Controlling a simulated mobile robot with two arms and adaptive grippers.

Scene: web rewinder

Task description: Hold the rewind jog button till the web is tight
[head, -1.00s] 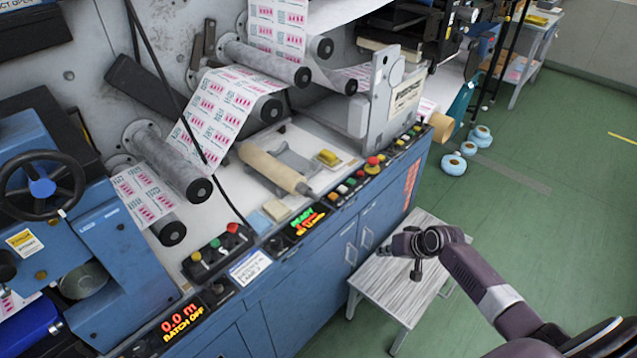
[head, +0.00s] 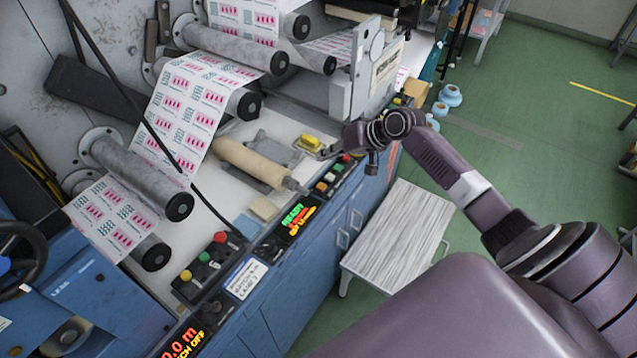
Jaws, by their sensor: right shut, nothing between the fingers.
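The printed web (head: 190,115) runs over grey rollers (head: 145,175) on the machine's face. Its visible spans look fairly flat; I cannot judge the tension. A small panel at the front edge carries a yellow (head: 186,275), a green (head: 204,257) and a red button (head: 220,237). A second button row (head: 328,180) lies further right, partly behind my right gripper. I cannot read which button is the rewind jog. My right gripper (head: 328,153) is shut and empty, above the far end of that row, beside the yellow block. My left gripper is not in view.
A tan roll (head: 250,163) and a yellow block (head: 310,143) lie on the deck. A low grey table (head: 400,235) stands before the blue cabinet. Green floor is open at the right.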

